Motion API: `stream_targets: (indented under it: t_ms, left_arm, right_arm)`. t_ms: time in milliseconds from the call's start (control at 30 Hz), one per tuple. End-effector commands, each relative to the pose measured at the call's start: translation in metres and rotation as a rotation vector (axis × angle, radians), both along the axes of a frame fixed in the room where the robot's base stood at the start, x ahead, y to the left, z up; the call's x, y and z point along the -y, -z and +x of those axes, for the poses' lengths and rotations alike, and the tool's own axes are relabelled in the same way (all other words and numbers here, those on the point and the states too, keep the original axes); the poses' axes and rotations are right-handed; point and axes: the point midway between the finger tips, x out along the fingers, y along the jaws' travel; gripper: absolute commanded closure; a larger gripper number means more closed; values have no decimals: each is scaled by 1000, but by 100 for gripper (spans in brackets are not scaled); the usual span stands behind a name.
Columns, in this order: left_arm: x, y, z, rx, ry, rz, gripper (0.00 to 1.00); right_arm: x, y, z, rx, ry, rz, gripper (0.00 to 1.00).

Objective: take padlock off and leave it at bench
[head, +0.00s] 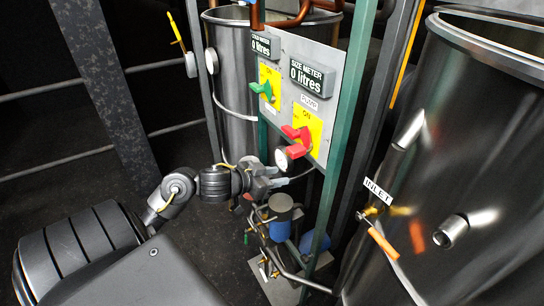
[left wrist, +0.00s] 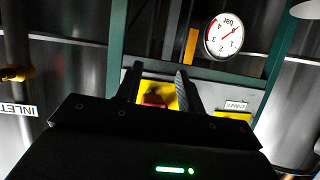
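I cannot make out a padlock for certain in either view. A red switch handle (head: 299,134) sits on a lower yellow plate (head: 313,121) of the grey panel. A green handle (head: 263,89) sits on the upper yellow plate. My left gripper (head: 281,178) is just below the red handle, near the panel's lower edge. In the left wrist view its two fingers (left wrist: 157,82) are apart, with a yellow plate and a blurred red part (left wrist: 155,99) showing between them. Contact with the red part cannot be told. My right gripper and a bench are not in view.
A pressure gauge (left wrist: 222,37) is close to the gripper. Green frame posts (head: 343,85) edge the panel. A blue pump unit (head: 281,205) stands below. A large steel tank with an orange-handled valve (head: 383,243) is at right. Open floor lies at left.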

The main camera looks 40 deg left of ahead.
Motion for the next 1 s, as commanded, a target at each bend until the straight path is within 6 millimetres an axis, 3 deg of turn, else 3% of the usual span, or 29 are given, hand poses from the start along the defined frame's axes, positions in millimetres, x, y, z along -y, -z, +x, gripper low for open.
stream_targets:
  t_ms: [33, 200, 467, 833, 1000]
  left_arm:
    - [-5, -22, 3, 20, 26, -5, 62]
    - [-11, -53, 1, 25, 74, -40, 62]
    - [-10, -55, 4, 23, 80, -49, 62]
    - [1, -53, 40, 24, 80, -49, 62]
    - [6, -56, 55, 20, 79, -51, 62]
  right_arm:
    - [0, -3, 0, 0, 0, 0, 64]
    - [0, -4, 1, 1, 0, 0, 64]
    - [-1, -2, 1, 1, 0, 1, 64]
    - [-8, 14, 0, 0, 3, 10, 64]
    - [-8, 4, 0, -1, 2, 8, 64]
